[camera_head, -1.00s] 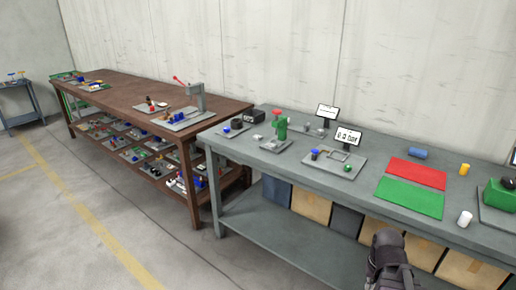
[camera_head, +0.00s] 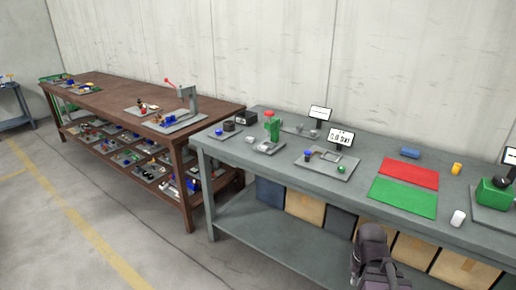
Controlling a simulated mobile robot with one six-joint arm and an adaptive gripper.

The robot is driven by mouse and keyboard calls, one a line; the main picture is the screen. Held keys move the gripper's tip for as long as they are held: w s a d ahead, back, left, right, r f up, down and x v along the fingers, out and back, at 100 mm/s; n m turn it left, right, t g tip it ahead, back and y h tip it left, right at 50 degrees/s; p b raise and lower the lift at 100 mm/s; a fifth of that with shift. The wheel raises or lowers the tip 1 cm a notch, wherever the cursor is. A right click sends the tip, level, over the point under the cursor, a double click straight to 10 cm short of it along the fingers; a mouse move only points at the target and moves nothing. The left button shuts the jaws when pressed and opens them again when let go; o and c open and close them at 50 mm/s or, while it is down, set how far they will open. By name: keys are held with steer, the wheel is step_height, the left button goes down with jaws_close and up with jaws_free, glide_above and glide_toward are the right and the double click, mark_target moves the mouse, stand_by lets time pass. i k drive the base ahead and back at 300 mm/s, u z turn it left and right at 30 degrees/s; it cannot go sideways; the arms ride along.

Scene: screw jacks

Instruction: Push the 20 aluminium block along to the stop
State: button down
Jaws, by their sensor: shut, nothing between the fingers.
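I cannot pick out the 20 aluminium block or its stop for certain; no number can be read on any block. Small grey pieces (camera_head: 314,134) stand at the back of the grey bench (camera_head: 385,157), too small to identify. A dark, rounded part of my own arm shows at the bottom right of centre, in front of the bench. No fingertips can be made out, so my gripper itself is not seen. Nothing on the bench is touched by the visible part of the arm.
The bench carries a green press-like device (camera_head: 271,128), a grey plate with a cutout (camera_head: 340,172), red (camera_head: 410,172) and green (camera_head: 404,197) sheets, a blue cylinder (camera_head: 410,152) and small signs (camera_head: 340,138). A brown table (camera_head: 120,98) stands left. Open floor lies front left.

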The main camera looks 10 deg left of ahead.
mark_target(262, 147)
steer(key=i, duration=0.95)
